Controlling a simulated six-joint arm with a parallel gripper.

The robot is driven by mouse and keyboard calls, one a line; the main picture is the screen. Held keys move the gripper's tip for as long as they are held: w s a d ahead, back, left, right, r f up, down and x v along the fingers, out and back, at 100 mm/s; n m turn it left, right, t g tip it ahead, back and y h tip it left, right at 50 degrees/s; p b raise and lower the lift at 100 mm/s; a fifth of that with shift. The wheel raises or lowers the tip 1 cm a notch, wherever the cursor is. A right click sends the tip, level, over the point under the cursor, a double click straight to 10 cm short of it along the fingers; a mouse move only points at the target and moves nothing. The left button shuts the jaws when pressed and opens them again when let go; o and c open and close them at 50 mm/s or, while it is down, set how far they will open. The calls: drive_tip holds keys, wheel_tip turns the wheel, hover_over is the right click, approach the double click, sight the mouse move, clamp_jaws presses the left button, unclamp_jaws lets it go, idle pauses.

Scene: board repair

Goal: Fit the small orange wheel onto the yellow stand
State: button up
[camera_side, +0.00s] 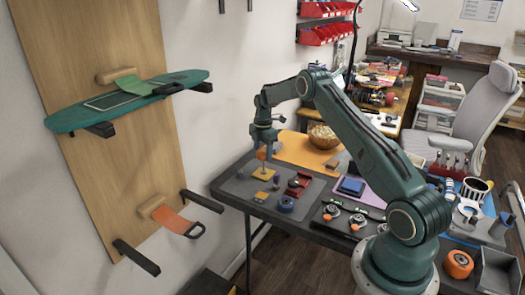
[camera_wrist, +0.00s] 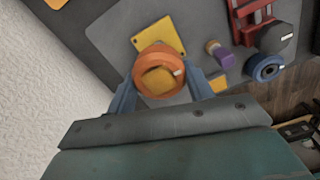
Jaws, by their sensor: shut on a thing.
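The small orange wheel (camera_wrist: 138,73) is held between the two blue-grey fingers of my gripper (camera_wrist: 160,90) in the wrist view. Yellow shows in the wheel's middle; I cannot tell whether that is the wheel's hub or something seen through it. The yellow stand (camera_wrist: 164,36) has a flat plate, partly hidden by the wheel in this view. In the side view my gripper (camera_side: 263,152) points down with the orange wheel (camera_side: 262,155) at its tips. The wheel appears above the yellow stand (camera_side: 264,173), apart from it.
A purple peg-like piece (camera_wrist: 222,54) stands right of the stand. A blue wheel (camera_wrist: 267,68) and a red fixture (camera_side: 298,183) are further right. A small yellow piece (camera_side: 261,196) lies near the front of the grey mat (camera_side: 236,187). The mat's left side is clear.

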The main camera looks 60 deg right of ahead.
sight(263, 171)
drive_tip(key=shift+f, duration=2.55)
drive_tip(key=shift+f, duration=0.6)
drive_tip(key=o, duration=0.7)
drive_tip(key=shift+o, duration=0.2)
drive_tip(key=shift+r, duration=0.15)
wheel_tip(263, 171, up, 11)
idle(1.0)
idle(0.4)
